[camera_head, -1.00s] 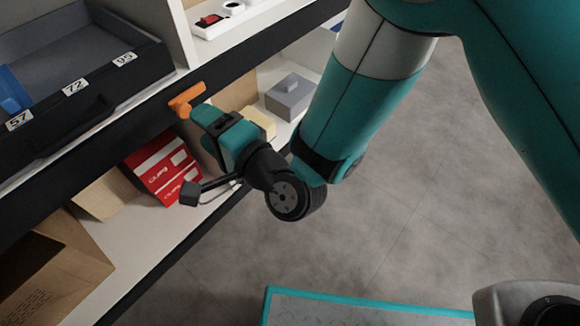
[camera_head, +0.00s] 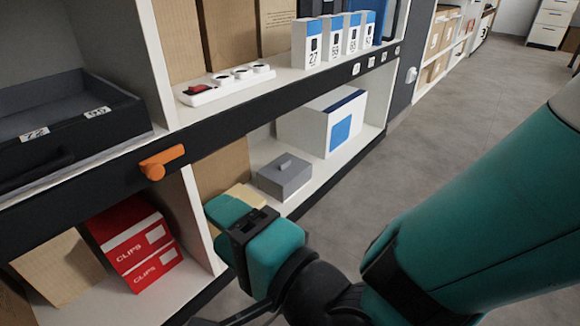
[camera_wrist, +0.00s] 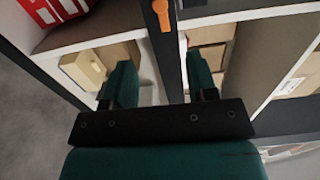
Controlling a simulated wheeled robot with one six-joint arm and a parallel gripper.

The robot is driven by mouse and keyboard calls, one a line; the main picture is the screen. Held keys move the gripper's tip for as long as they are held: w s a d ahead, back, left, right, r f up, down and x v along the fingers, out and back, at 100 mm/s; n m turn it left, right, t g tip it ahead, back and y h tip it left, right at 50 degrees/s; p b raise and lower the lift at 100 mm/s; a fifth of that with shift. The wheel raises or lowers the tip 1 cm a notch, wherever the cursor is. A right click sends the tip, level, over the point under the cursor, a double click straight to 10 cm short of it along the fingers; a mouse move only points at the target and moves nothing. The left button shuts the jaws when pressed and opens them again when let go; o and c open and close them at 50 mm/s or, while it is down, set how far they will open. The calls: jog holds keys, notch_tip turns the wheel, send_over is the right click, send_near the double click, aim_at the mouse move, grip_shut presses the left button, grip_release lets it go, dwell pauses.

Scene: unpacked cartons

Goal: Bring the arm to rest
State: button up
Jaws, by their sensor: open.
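My gripper (camera_wrist: 160,85) shows in the wrist view with its two teal fingers wide apart and nothing between them. Behind the fingers are the dark shelf edge and the shelf compartments. In the head view, my teal arm comes in from the right and my gripper (camera_head: 232,215) is in front of the lower shelf, below the orange handle (camera_head: 162,162). The fingertips are partly hidden there by the gripper's own body. The orange handle also shows in the wrist view (camera_wrist: 161,14), beyond the fingers.
An open dark drawer (camera_head: 120,122) juts out at the left. Red clip boxes (camera_head: 135,245), a grey lidded box (camera_head: 284,176) and a white box (camera_head: 318,125) stand on the lower shelf. A power strip (camera_head: 225,83) lies above. Grey floor (camera_head: 450,120) is clear at the right.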

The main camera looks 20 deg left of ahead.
jog(key=w+d+r+n+g+h+p, duration=0.2)
jog(key=w+d+r+n+h+p, duration=0.1)
jog(key=d+r+p, duration=0.3)
jog(key=w+d+r+n+g+h+p, duration=0.1)
jog(key=w+d+r+n+h+p, duration=0.1)
jog(key=d+r+n+p, duration=0.45)
jog(key=s+d+r+n+g+h+p, duration=0.15)
jog(key=s+d+r+h+p, duration=0.3)
jog(key=d, duration=0.45)
jog(key=s+d+r+g+h+p, duration=0.1)
jog(key=d+r+g+h+p, duration=0.15)
jog(key=d+r+p, duration=0.45)
notch_tip(320, 180, up, 38)
jog(key=d+p, duration=0.2)
jog(key=p, duration=3.3)
jog(key=shift+d+f+t+h, duration=0.2)
jog(key=shift+d+t+h, duration=0.05)
jog(key=shift+t+h, duration=0.05)
jog(key=shift+c, duration=0.5)
